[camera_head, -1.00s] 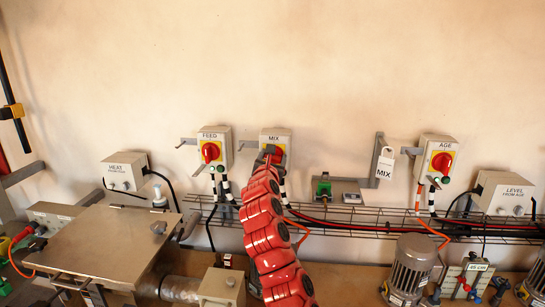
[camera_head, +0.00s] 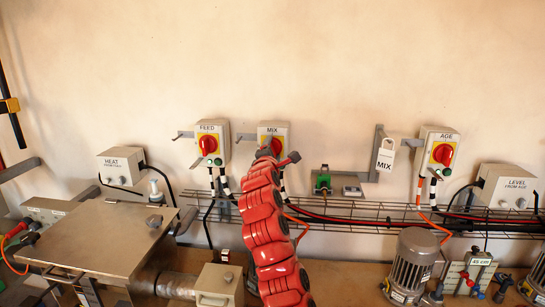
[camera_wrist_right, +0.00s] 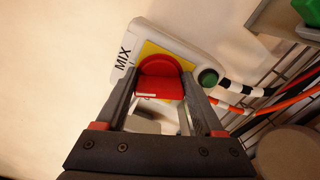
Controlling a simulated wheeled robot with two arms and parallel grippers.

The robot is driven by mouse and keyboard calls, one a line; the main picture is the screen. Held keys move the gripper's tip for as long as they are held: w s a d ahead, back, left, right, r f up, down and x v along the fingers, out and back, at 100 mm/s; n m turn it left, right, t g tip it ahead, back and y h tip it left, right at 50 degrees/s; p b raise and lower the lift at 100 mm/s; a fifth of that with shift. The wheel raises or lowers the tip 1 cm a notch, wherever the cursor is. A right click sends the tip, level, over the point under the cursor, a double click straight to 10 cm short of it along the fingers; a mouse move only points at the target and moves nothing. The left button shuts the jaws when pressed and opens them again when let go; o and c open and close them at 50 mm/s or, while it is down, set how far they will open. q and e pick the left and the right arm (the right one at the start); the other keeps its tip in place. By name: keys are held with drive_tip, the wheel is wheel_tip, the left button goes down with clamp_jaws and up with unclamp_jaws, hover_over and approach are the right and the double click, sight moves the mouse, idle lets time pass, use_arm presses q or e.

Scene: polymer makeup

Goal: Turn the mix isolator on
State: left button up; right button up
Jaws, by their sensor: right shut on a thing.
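The mix isolator (camera_head: 285,131) is a grey wall box labelled MIX with a yellow plate and a red rotary knob (camera_head: 278,146). My right arm reaches up to it, and my right gripper (camera_wrist_right: 160,88) is shut on the red knob (camera_wrist_right: 159,66), one finger on each side. In the wrist view the knob's grip bar lies between the fingers, and a green button (camera_wrist_right: 208,77) shows beside it. In the head view my red wrist hides the lower part of the box and most of the gripper. My left gripper is not in view.
The FEED isolator (camera_head: 222,130) stands close on the left and the AGE isolator (camera_head: 430,135) farther right. A MIX tag (camera_head: 385,155) hangs on a bracket to the right. A wire cable tray (camera_head: 350,220) with cables runs below. The wall above is clear.

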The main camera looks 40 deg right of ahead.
drive_tip(key=m+b, duration=0.2)
drive_tip(key=m, duration=0.1)
drive_tip(key=shift+f+b, duration=0.3)
drive_tip(key=shift+b, duration=0.05)
drive_tip(key=shift+m+b, duration=0.35)
drive_tip(key=shift+m, duration=0.25)
drive_tip(key=shift+r, duration=0.1)
drive_tip(key=o, duration=1.4)
drive_tip(key=shift+s, duration=0.1)
